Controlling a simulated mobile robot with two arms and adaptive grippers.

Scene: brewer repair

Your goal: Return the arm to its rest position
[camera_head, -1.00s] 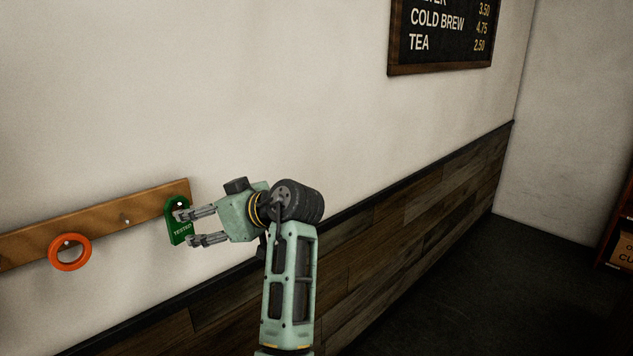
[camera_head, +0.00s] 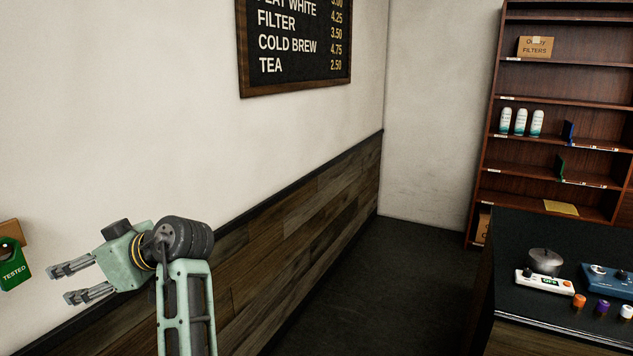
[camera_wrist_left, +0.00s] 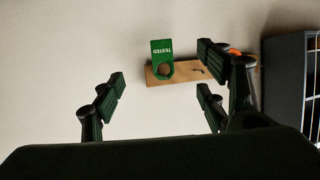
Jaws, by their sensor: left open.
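My left gripper (camera_head: 68,284) is open and empty in the head view, its two fingers pointing left. The green TESTED tag (camera_head: 13,268) hangs at the left edge, a short gap beyond the fingertips. In the left wrist view, the green tag (camera_wrist_left: 161,58) hangs on the wooden peg board (camera_wrist_left: 185,72), seen between and beyond my spread fingers (camera_wrist_left: 160,92). My right gripper is in neither view.
A menu board (camera_head: 292,50) hangs on the wall above wooden wainscot (camera_head: 290,215). A dark counter (camera_head: 520,235) with a metal pot (camera_head: 545,261) and small devices stands at right. A wooden shelf (camera_head: 490,150) stands behind it. Dark floor (camera_head: 400,270) between wall and counter is clear.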

